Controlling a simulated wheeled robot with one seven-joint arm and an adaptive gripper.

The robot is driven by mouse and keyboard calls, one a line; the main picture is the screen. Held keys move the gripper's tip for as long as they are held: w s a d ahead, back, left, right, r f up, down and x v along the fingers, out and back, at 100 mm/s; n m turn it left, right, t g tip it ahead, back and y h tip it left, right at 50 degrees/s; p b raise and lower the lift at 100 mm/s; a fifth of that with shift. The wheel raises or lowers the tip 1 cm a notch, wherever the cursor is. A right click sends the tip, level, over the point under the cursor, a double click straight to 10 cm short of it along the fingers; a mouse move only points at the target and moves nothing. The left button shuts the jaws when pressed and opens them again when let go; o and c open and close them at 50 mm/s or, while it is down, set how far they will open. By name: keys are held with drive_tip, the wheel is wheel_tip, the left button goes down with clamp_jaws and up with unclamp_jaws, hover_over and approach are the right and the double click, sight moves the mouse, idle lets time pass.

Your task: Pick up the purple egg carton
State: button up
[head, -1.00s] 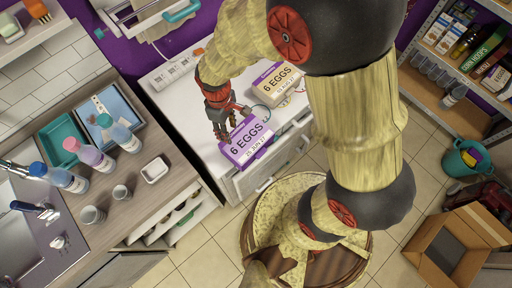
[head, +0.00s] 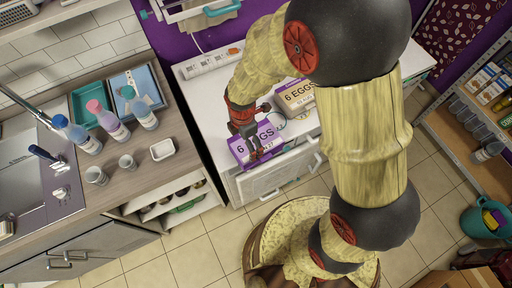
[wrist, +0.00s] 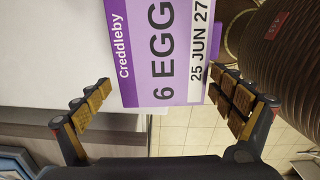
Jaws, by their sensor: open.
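The purple egg carton (head: 243,150), labelled "6 EGGS", lies at the front edge of the white cabinet top in the head view. It also shows in the wrist view (wrist: 150,50), with its label facing the camera. My gripper (head: 249,146) is over the carton, which it partly hides in the head view. In the wrist view my gripper (wrist: 160,100) is open, one finger on each side of the carton's near end. The left finger is clear of it; the right finger is close to its edge, and I cannot tell whether they touch.
A second, beige egg carton (head: 296,97) lies just behind and right on the white cabinet top (head: 205,120). The counter at left holds bottles (head: 145,115), cups and a white dish (head: 162,149).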

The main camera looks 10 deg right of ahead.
drive_tip(key=shift+o, duration=0.3)
drive_tip(key=f, duration=0.2)
drive_tip(key=f+b, duration=0.1)
drive_tip(key=f, duration=0.1)
drive_tip(key=shift+s+a+f, duration=0.1)
drive_tip(key=shift+s+f, duration=0.1)
drive_tip(key=shift+f, duration=0.1)
drive_tip(key=shift+s+f, duration=0.2)
drive_tip(key=shift+f, duration=0.15)
drive_tip(key=shift+c, duration=1.2)
drive_tip(key=shift+f, duration=0.15)
drive_tip(key=shift+c, duration=0.5)
drive_tip(key=shift+w, duration=0.2)
drive_tip(key=c, duration=0.3)
